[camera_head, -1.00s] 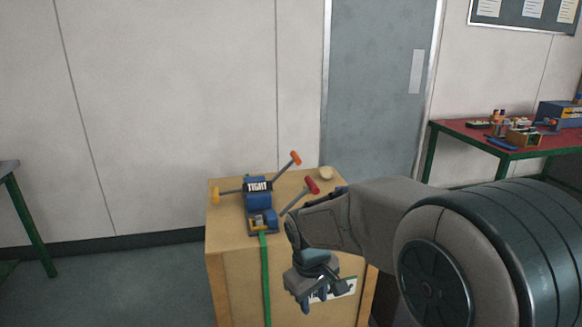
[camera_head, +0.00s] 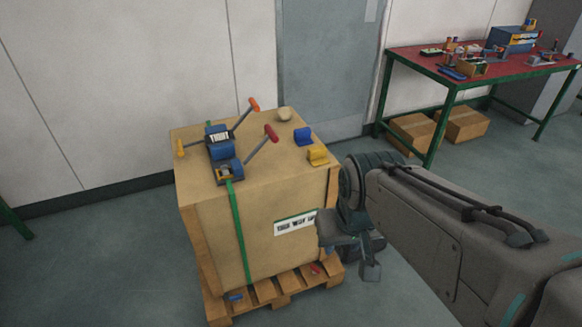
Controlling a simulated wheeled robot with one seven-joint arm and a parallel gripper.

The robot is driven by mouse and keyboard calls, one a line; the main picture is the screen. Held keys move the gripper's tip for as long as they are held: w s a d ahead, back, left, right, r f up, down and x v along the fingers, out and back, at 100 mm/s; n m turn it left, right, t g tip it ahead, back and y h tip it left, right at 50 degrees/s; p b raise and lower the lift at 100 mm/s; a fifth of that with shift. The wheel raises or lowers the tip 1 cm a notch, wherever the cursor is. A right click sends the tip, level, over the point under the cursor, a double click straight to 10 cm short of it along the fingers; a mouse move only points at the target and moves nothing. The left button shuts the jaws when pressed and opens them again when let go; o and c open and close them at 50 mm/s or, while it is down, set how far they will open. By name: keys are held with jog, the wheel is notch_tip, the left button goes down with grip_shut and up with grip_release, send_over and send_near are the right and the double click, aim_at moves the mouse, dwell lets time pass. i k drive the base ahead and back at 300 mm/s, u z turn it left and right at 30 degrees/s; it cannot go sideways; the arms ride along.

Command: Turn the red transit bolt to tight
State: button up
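A wooden crate (camera_head: 255,160) stands on a pallet (camera_head: 270,297). On its top left is a blue and dark device (camera_head: 223,155) with a "TIGHT" label. The red-tipped one looks like the red transit bolt. My gripper (camera_head: 345,258) is at the crate's right front side, lower than the top and apart from the red handle. Its fingers are too unclear to tell open from shut.
A green strap (camera_head: 238,235) runs down the crate front. A red-topped table (camera_head: 440,77) stands at right, with cardboard boxes (camera_head: 412,132) beneath.

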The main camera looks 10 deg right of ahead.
aim_at(315, 270)
jog(key=z, duration=0.5)
jog(key=k, duration=0.6)
jog(key=z, duration=0.55)
jog(key=i, duration=0.65)
jog(key=u, duration=1.05)
jog(key=i, duration=0.8)
jog(key=u, duration=0.9)
